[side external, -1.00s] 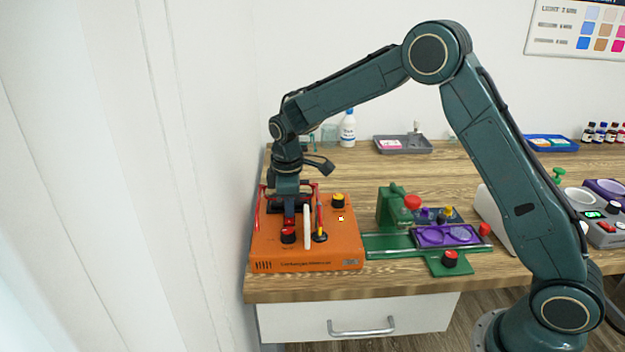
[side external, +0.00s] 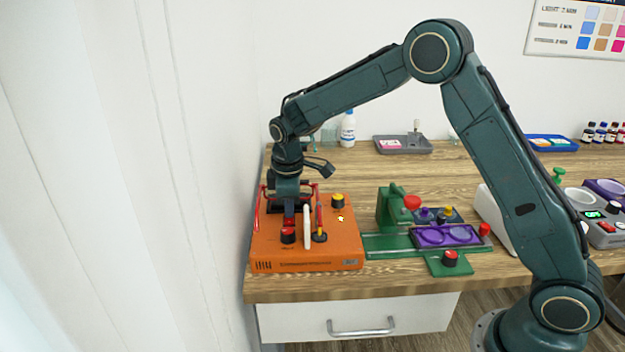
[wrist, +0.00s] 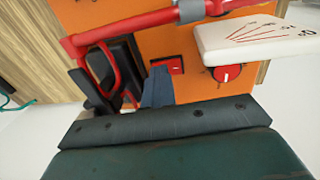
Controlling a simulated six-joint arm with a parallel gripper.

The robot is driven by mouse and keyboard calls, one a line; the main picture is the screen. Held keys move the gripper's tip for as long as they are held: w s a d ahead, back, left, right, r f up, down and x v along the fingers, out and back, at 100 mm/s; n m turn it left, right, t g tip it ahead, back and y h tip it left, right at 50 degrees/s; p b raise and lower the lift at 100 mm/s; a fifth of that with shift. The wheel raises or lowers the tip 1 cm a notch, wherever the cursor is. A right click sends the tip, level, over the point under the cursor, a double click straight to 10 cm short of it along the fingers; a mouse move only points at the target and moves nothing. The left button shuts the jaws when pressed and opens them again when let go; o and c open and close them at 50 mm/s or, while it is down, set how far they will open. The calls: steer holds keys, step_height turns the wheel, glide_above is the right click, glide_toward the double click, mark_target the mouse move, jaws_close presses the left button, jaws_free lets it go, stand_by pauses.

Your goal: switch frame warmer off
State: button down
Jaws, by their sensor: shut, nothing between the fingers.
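The frame warmer is an orange box (side external: 335,250) at the left front of the table. On it are a red-topped knob (side external: 288,236), a yellow-topped knob (side external: 338,201) and a small bright yellow light (side external: 341,218). My gripper (side external: 289,212) is shut and empty, pointing down over the box, behind the red knob. In the wrist view, my gripper's blue-grey fingers (wrist: 157,88) are beside a small red square part (wrist: 170,65), probably a switch. They partly cover it, and I cannot tell contact. The red knob (wrist: 228,72) is to its right.
A white upright plate with scale marks (wrist: 255,35) stands close to the fingers. Red bars (wrist: 140,22) and black parts flank them. A green stand (side external: 390,208) with a purple plate (side external: 420,243) is right of the box.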

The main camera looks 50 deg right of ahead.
mark_target(288, 221)
steer(key=shift+s+a+f, duration=0.4)
steer(key=shift+s+a, duration=0.15)
steer(key=shift+s, duration=0.05)
steer(key=shift+r, duration=0.15)
steer(key=shift+r, duration=0.6)
step_height(288, 221, up, 13)
steer(key=a, duration=0.1)
steer(key=shift+s, duration=0.4)
steer(key=shift+w, duration=0.1)
steer(key=shift+w+d+r, duration=0.2)
steer(key=shift+w+d, duration=0.15)
steer(key=shift+w, duration=0.1)
steer(key=shift+f, duration=0.1)
